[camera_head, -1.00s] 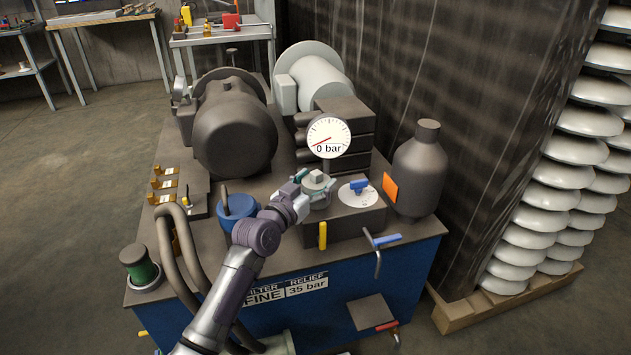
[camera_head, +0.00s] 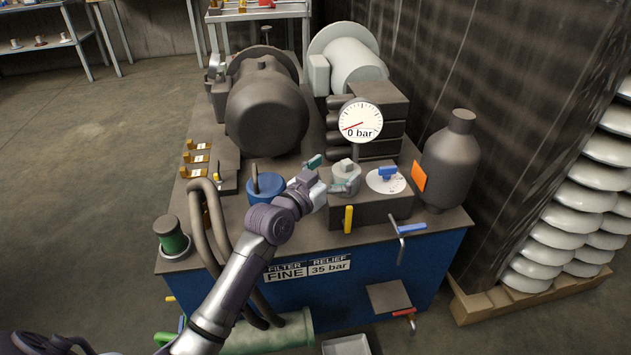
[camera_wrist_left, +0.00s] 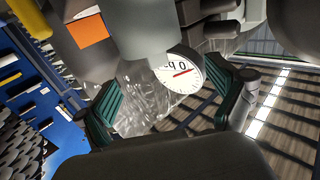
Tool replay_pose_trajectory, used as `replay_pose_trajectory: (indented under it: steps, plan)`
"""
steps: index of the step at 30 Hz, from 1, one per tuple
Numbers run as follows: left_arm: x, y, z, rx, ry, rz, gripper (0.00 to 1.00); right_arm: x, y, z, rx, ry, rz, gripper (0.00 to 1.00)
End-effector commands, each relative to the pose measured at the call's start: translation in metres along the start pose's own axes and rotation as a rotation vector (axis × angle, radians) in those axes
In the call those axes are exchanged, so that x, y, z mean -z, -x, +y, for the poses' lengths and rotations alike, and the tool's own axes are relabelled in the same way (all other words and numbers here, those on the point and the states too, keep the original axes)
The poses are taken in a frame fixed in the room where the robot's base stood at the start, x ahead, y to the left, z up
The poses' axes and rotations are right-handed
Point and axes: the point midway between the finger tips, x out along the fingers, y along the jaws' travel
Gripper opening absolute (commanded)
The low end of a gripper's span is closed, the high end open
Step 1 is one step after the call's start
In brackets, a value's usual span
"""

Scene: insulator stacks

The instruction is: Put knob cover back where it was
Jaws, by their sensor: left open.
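The knob cover, a clear glassy shell, shows in the left wrist view (camera_wrist_left: 150,95) between and beyond my fingers. In the head view a grey-teal round knob with a pale square top (camera_head: 346,166) stands on the dark block; I cannot clearly separate the cover from it there. My left gripper (camera_head: 328,177) is open, just left of the knob. Its two green ribbed fingers are spread wide in the left wrist view (camera_wrist_left: 172,100), with nothing visibly pinched. Whether a finger touches the cover is unclear. My right gripper is not in view.
A pressure gauge (camera_head: 360,120) reading 0 bar stands behind the knob. A blue-handled dial (camera_head: 387,179) sits to its right, a yellow lever (camera_head: 348,219) in front, a blue cap (camera_head: 262,188) to the left. A dark bottle (camera_head: 451,160) stands at right.

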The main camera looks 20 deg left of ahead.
Motion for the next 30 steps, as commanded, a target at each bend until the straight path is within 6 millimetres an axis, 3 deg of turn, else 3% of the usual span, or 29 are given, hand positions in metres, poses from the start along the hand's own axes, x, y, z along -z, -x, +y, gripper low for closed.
replay_pose_trajectory:
  steps: [3, 9, 19, 23, 26, 30]
  plan:
    - [0.001, 0.031, 0.0, -0.001, -0.003, -0.002, 0.95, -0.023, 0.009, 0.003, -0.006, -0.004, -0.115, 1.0]
    - [0.001, 0.065, 0.0, 0.0, -0.002, -0.001, 0.95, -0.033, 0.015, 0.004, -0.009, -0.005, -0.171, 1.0]
    - [-0.005, 0.084, 0.004, -0.007, 0.0, -0.02, 0.95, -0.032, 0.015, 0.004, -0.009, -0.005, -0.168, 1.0]
    - [-0.05, 0.109, 0.034, -0.044, -0.004, -0.202, 0.95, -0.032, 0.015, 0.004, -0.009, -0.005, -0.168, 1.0]
    - [-0.104, 0.157, 0.066, -0.065, -0.009, -0.457, 0.95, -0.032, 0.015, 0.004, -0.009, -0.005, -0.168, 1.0]
    - [-0.159, 0.247, 0.094, -0.03, -0.002, -0.828, 0.95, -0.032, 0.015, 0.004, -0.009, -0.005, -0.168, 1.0]
